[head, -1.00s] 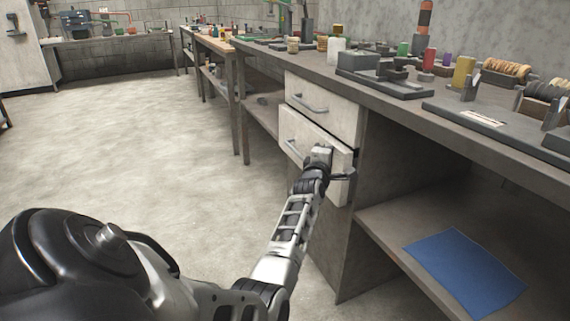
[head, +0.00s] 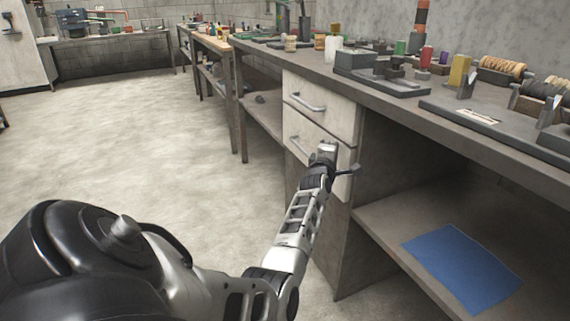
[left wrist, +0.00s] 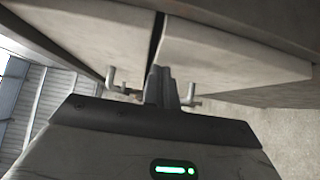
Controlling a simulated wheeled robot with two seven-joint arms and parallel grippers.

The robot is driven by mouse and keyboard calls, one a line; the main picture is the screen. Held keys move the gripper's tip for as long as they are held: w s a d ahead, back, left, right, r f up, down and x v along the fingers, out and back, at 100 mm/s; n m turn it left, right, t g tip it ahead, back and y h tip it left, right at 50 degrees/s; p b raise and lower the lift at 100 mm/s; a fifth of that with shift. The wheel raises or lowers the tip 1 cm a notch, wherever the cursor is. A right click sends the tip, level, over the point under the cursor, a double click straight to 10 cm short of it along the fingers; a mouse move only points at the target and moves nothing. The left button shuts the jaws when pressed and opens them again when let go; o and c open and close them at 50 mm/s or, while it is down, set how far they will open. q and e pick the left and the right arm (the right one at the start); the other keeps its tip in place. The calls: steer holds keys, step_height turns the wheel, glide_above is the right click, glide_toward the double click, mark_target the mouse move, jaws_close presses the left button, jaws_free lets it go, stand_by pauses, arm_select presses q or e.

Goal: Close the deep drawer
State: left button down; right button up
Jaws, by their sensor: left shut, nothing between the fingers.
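The deep drawer (head: 311,154) is the lower of two pale drawers under the workbench, with a bar handle on its front. In the head view its front looks about flush with the upper drawer (head: 322,100); a small remaining gap cannot be ruled out. My left gripper (head: 325,150) is shut and empty against or just before the right part of the deep drawer's front, right of the handle. In the left wrist view the shut fingers (left wrist: 164,86) point at the drawer fronts, near two handles, with a dark seam between the panels. My right gripper is not in view.
The workbench top (head: 400,100) holds tools, spools and small bottles. A blue sheet (head: 462,266) lies on the lower shelf (head: 385,225) at the right. The floor (head: 130,140) to the left of the bench is clear.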

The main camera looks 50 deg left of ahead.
arm_select(q)
steer(key=s+a+p+v, duration=0.1)
steer(key=p+v, duration=0.3)
steer(key=v, duration=0.8)
steer(key=shift+a, duration=0.65)
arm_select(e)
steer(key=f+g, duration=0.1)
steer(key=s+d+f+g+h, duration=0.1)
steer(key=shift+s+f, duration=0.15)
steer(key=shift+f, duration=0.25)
arm_select(q)
steer(key=shift+s+f, duration=0.1)
steer(key=shift+s, duration=0.05)
